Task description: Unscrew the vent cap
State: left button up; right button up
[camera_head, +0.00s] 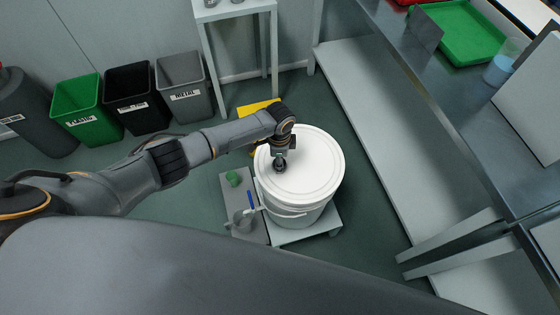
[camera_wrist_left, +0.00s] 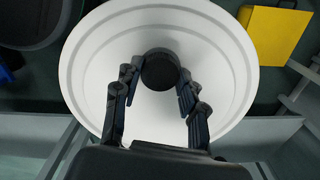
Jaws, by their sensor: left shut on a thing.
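The vent cap (camera_wrist_left: 160,70) is a round black cap on the white lid (camera_wrist_left: 218,60) of a bucket. My left gripper (camera_head: 281,164) reaches down onto the left part of the lid in the head view. In the left wrist view the two fingers of my left gripper (camera_wrist_left: 158,85) stand on either side of the cap and are shut on it. In the head view the gripper mostly hides the cap. I cannot tell whether the cap is still seated in the lid. My right gripper is not in view.
The white bucket (camera_head: 299,218) stands on a low grey stand (camera_head: 322,229). A grey board (camera_head: 228,186) with a green item and a blue item lies left of it. Green, black and grey bins (camera_head: 184,86) line the wall. A workbench (camera_head: 440,85) is at right.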

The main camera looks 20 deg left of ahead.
pick_arm(q)
jog(key=shift+s+r+n+p, duration=0.1)
jog(key=shift+n+p, duration=0.55)
jog(key=shift+n, duration=1.05)
jog(key=shift+p, duration=0.3)
jog(key=shift+n+p, duration=0.45)
jog(key=shift+n, duration=1.25)
jog(key=shift+f, duration=0.2)
jog(key=shift+p, duration=0.3)
